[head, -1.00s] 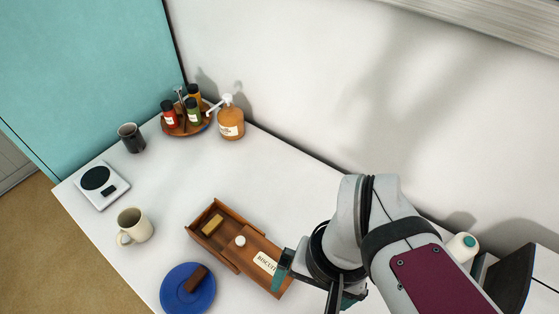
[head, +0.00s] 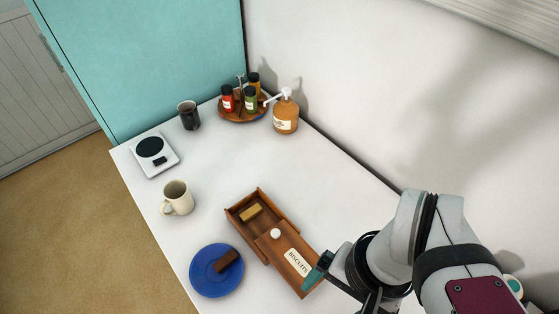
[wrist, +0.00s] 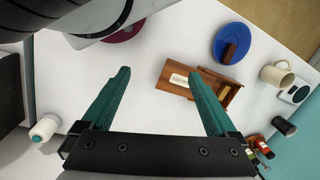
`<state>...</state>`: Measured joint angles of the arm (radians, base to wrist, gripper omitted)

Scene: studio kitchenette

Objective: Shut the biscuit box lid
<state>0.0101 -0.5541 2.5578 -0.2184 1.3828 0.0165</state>
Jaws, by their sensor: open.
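The wooden biscuit box (head: 247,218) stands on the white counter, its far-left end uncovered with a tan biscuit (head: 251,212) inside. Its sliding lid (head: 279,247), with a white knob (head: 275,233) and a "BISCUITS" label (head: 298,262), covers the rest of the box. My gripper (wrist: 160,86) is open and empty in the wrist view, its teal fingers wide apart. In that view the box (wrist: 232,98) lies beyond the right finger, which hides part of it. In the head view one fingertip shows beside the label end of the box; I cannot tell whether it touches.
A blue plate (head: 205,284) with a brown bar (head: 227,259) is left of the box. A cream mug (head: 178,198), scale (head: 154,155), dark cup (head: 188,115), spice tray (head: 236,117) and soap bottle (head: 286,112) stand farther back. Counter between box and wall is clear.

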